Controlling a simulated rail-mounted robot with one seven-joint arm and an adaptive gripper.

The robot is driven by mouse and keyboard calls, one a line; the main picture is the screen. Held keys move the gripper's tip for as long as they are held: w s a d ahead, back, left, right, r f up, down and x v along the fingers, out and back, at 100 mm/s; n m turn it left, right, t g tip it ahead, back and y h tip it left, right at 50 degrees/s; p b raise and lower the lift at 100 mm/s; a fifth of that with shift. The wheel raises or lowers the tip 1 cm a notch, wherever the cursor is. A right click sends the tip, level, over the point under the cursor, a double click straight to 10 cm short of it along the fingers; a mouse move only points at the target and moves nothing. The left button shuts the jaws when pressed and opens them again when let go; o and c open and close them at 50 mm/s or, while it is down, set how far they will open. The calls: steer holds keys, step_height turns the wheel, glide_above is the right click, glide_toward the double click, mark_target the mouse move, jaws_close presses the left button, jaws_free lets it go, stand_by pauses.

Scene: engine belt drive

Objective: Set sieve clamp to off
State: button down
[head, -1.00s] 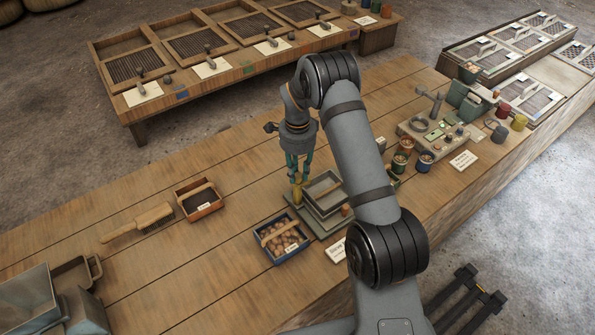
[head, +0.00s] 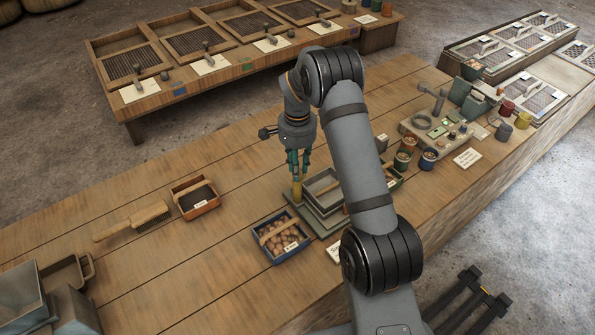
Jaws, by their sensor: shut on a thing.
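The sieve stand (head: 325,222) is a grey-green base on the bench, with a square grey sieve frame (head: 322,184) on top. A small upright yellow handle (head: 297,190), which looks like the sieve clamp, stands at its left corner. My gripper (head: 297,174) points down from above, its teal fingers closed on the top of this yellow handle. The fingertips are small in this view, and the handle's exact setting cannot be read. My forearm hides part of the stand's right side.
A blue box of round brown pieces (head: 262,247) stands close in front of the stand. An orange-brown box (head: 195,198) and a brush (head: 133,222) lie to the left. Cups (head: 428,160) and a grey device (head: 437,128) stand to the right. The bench behind my gripper is clear.

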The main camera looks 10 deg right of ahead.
steer(key=n+b, duration=0.1)
steer(key=n, duration=0.4)
steer(key=shift+n, duration=0.3)
steer(key=n+b, duration=0.1)
steer(key=n, duration=0.4)
steer(key=shift+n, duration=0.6)
steer(key=c, duration=1.5)
jaws_free()
steer(key=shift+o, duration=0.2)
step_height(320, 180, up, 12)
